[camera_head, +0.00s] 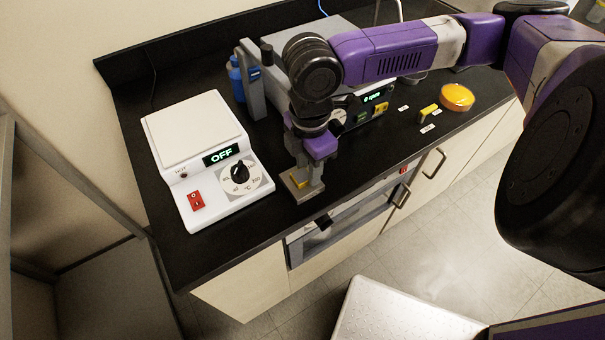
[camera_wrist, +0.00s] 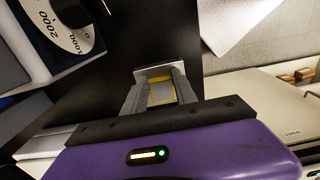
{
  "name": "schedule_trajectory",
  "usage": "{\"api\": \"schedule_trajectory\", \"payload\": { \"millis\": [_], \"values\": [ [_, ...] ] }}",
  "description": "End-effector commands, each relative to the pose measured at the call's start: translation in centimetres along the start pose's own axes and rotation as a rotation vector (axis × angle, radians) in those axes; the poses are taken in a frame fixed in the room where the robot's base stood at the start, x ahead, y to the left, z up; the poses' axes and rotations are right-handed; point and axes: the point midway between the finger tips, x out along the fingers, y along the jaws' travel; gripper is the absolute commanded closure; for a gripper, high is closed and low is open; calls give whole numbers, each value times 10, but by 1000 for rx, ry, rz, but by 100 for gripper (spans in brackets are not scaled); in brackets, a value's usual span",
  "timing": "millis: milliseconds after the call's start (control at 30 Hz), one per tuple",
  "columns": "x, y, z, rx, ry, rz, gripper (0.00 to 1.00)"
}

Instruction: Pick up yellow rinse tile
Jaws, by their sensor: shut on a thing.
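My gripper (camera_head: 303,188) points down at the front edge of the black counter, between the hot plate and the right-hand items. Its fingers are closed on a small yellow tile (camera_head: 299,181). In the wrist view the tile (camera_wrist: 161,92) shows as a yellow piece with a greyish middle between the two fingers of my gripper (camera_wrist: 160,88). A pale grey plate-like part shows at the fingertips. I cannot tell whether the tile still touches the counter.
A white hot plate (camera_head: 196,150) reading OFF stands left. A grey instrument (camera_head: 310,50) with a green display stands behind my gripper. A blue bottle (camera_head: 236,78), a small yellow block (camera_head: 429,111) and a round yellow-orange dish (camera_head: 457,97) are on the counter (camera_head: 400,140). Drawers and handles lie below.

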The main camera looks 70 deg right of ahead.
Motion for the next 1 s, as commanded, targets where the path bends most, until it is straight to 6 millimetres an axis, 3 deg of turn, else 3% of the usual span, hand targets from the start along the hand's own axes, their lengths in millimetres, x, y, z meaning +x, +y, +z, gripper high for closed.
{"api": "schedule_trajectory", "payload": {
  "millis": [367, 767, 1000],
  "values": [
    [-16, 1, 0, 0, -1, 2, 100],
    [-83, 1, 0, -1, 0, 3, 100],
    [-135, 1, 0, 0, 0, 4, 100]
  ]
}}
